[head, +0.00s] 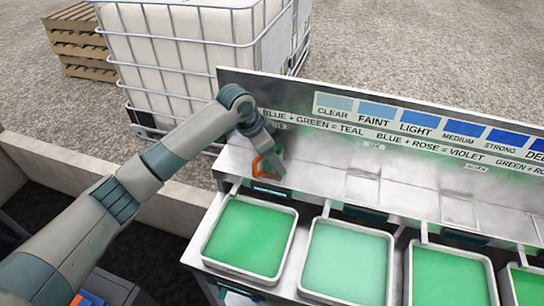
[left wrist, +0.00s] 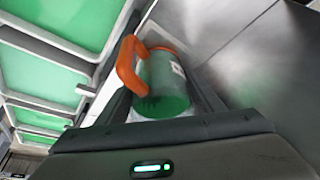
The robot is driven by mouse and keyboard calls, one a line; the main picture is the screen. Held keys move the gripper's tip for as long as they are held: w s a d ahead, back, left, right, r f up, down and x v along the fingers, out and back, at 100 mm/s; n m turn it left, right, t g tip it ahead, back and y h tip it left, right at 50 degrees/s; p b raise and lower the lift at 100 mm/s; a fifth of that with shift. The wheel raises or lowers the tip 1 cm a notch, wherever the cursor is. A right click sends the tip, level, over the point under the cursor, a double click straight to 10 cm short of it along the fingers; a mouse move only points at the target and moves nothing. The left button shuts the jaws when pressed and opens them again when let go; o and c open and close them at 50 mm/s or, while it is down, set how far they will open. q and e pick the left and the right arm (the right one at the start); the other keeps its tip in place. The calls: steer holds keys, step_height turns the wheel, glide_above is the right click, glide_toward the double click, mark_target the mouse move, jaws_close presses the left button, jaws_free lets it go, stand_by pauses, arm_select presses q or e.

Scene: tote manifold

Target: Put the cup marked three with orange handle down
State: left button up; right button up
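The cup (left wrist: 165,85) is green with an orange handle and orange rim, and carries a small white label too small to read. In the left wrist view it sits between the two fingers of my left gripper (left wrist: 162,82), which look closed against its sides. The handle (left wrist: 128,62) sticks out to the left. In the head view my left gripper (head: 270,158) is low over the metal shelf behind the leftmost green tray, with the orange handle (head: 258,166) beside it. I cannot tell whether the cup touches the shelf. My right gripper is out of view.
Several trays of green liquid stand in a row, the leftmost (head: 247,236) nearest the gripper. The metal shelf (head: 335,160) behind them has faint marked squares and is clear to the right. A lettered backboard (head: 400,120) rises behind it.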

arm_select(q)
steer(key=shift+r, duration=0.15)
steer(key=shift+a+r, duration=0.2)
steer(key=shift+r, duration=0.3)
steer(key=b+v, duration=0.3)
steer(key=v, duration=0.8)
